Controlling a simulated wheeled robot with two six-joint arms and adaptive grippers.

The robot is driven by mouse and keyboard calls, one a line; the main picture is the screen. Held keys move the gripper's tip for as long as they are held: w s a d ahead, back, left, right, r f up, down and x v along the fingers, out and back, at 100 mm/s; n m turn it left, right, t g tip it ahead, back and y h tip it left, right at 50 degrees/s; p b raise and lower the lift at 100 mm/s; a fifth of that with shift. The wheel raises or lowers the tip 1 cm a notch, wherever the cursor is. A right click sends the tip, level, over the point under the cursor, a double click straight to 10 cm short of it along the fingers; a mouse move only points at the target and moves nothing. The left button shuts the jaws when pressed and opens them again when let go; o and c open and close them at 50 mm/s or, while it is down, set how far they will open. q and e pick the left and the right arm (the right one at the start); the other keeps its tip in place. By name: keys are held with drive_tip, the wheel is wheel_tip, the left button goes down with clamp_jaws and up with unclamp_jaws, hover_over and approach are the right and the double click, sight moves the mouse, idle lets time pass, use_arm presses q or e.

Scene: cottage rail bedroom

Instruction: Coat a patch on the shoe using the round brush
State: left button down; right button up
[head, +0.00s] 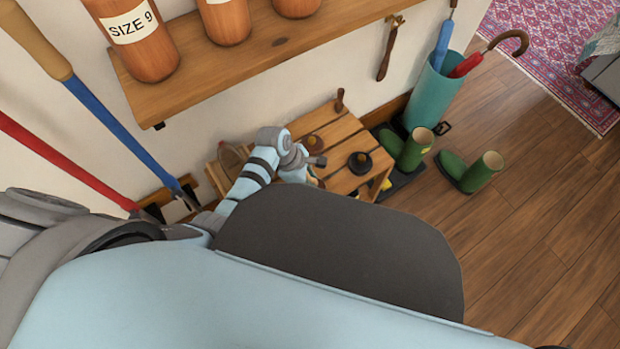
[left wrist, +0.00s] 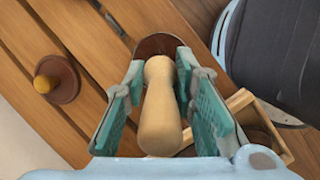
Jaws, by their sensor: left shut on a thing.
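My left gripper (head: 314,166) is over the slatted wooden bench. In the left wrist view its teal fingers (left wrist: 160,85) are shut around the pale wooden handle of a brush (left wrist: 158,118). I cannot make out the shoe for certain; a brownish item (head: 232,156) at the bench's left end is partly hidden by my arm. My right gripper is not in view.
A wooden box (left wrist: 240,105) is near the gripper. Green boots (head: 472,171) and a teal umbrella stand (head: 433,95) are right. A shelf (head: 265,45) overhangs.

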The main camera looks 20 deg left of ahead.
use_arm(q)
drive_tip(key=shift+f, duration=0.15)
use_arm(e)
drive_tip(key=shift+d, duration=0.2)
use_arm(q)
drive_tip(key=shift+f, duration=0.15)
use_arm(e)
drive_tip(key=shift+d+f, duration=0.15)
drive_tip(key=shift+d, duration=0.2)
use_arm(q)
drive_tip(key=shift+f, duration=0.1)
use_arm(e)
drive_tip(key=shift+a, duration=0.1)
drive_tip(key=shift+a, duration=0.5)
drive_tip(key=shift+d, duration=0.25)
use_arm(q)
drive_tip(key=shift+s, duration=0.1)
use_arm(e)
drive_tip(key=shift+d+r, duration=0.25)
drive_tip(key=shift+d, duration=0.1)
use_arm(q)
drive_tip(key=shift+f, duration=0.1)
